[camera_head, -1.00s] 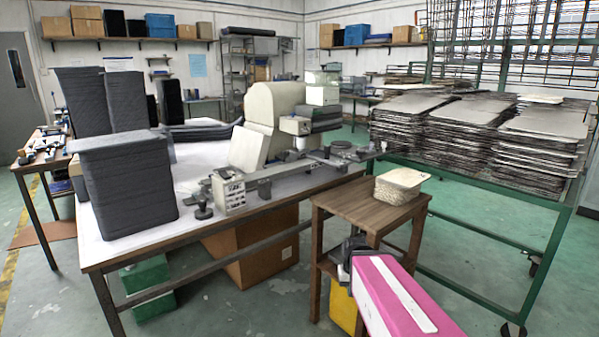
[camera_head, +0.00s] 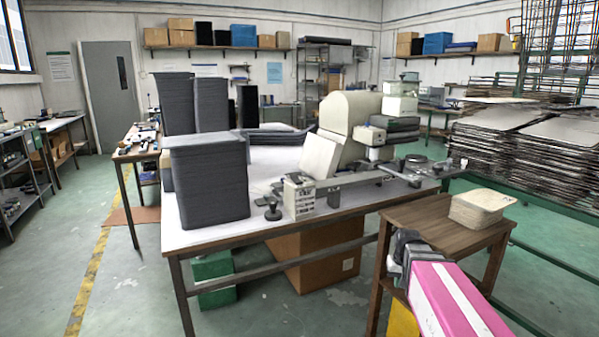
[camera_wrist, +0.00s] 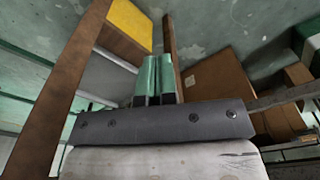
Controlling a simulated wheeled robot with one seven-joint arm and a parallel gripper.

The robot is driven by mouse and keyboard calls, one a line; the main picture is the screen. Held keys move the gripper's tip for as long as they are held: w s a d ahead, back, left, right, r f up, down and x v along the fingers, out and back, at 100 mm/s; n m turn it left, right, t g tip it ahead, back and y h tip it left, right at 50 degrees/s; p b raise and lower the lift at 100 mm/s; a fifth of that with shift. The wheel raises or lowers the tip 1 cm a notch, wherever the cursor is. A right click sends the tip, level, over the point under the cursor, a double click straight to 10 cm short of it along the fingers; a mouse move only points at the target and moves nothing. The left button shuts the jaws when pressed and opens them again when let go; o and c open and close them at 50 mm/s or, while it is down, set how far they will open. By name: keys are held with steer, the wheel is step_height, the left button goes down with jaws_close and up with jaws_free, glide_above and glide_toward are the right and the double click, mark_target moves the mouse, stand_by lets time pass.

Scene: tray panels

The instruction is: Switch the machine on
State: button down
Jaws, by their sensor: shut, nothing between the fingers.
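The cream machine (camera_head: 348,122) stands on the white-topped table (camera_head: 200,238), with a tilted pale panel at its front. A small pale box with dark markings (camera_head: 298,196), perhaps a control box, sits near the table's front edge. A dark knob-like part (camera_head: 272,208) stands just left of it. I cannot make out a switch. My gripper (camera_head: 402,243) is low in front of the small wooden table, apart from the machine. In the wrist view my gripper (camera_wrist: 158,80) is shut and empty, pointing down among wooden legs. The machine is not in the wrist view.
Tall dark stacks (camera_head: 210,180) fill the worktable's left end. A brown carton (camera_head: 312,262) lies beneath it. Open floor (camera_head: 120,285) is at the left.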

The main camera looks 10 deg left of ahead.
steer(key=w+a+r+n, duration=0.2)
steer(key=w+a+r, duration=0.6)
steer(key=a+r, duration=0.25)
step_height(320, 180, up, 35)
steer(key=n+t+y, duration=0.2)
steer(key=n, duration=0.2)
glide_above(295, 177)
steer(key=s+d, duration=0.3)
steer(key=shift+s+a, duration=0.1)
steer(key=shift+s, duration=0.05)
steer(key=shift+f, duration=0.1)
steer(key=x, duration=1.4)
steer(key=shift+s, duration=0.1)
